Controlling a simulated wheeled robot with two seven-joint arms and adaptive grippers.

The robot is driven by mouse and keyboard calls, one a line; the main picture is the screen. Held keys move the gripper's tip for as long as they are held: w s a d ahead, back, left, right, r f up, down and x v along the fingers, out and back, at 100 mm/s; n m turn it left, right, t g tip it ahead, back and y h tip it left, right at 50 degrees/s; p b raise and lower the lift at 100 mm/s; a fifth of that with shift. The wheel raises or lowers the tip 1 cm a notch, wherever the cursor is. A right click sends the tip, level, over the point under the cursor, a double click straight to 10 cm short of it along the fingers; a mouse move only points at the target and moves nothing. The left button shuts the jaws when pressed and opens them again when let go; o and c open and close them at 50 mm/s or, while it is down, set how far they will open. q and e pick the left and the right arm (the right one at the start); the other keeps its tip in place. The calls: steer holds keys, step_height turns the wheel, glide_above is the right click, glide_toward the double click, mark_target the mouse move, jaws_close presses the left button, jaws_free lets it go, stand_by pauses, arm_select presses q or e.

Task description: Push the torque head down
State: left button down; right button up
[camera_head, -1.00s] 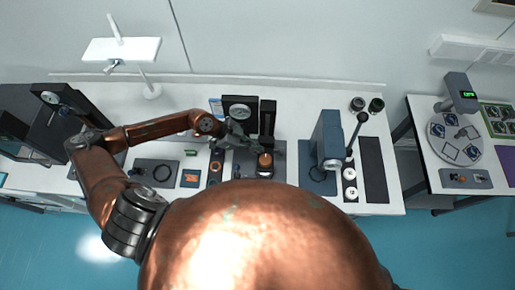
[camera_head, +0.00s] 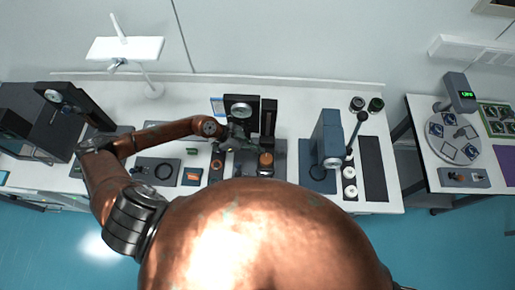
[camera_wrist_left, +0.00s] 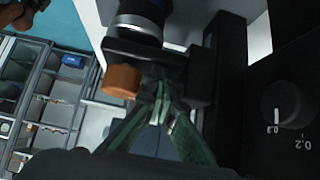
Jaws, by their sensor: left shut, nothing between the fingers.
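The torque head appears to be the dark block with an orange part (camera_head: 266,158) on the tester with the black column (camera_head: 268,118). In the left wrist view, its black arm (camera_wrist_left: 140,53) carries an orange knob (camera_wrist_left: 122,81) and a dark cylinder with a silver ring. My left gripper (camera_head: 241,142) is just left of the head in the head view. In the wrist view its green-grey fingers (camera_wrist_left: 162,88) are together and empty, close by the black arm. Contact cannot be told. My right gripper is out of view.
A blue-grey instrument (camera_head: 327,140) with a lever stands to the right. Small parts trays lie left of the tester. The wrist view shows a graduated dial (camera_wrist_left: 285,104) close by on the right.

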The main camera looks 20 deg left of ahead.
arm_select(q)
steer(key=shift+s+a+f, duration=0.1)
steer(key=shift+s+f, duration=0.15)
steer(key=shift+f, duration=0.2)
steer(key=shift+s+a+f, duration=0.1)
steer(key=shift+s+f, duration=0.15)
steer(key=shift+f, duration=0.2)
steer(key=a+r+p, duration=0.3)
steer(key=a+r, duration=0.3)
steer(key=r, duration=0.7)
steer(key=shift+s+a, duration=0.2)
steer(key=shift+s, duration=0.25)
steer(key=shift+f, duration=0.1)
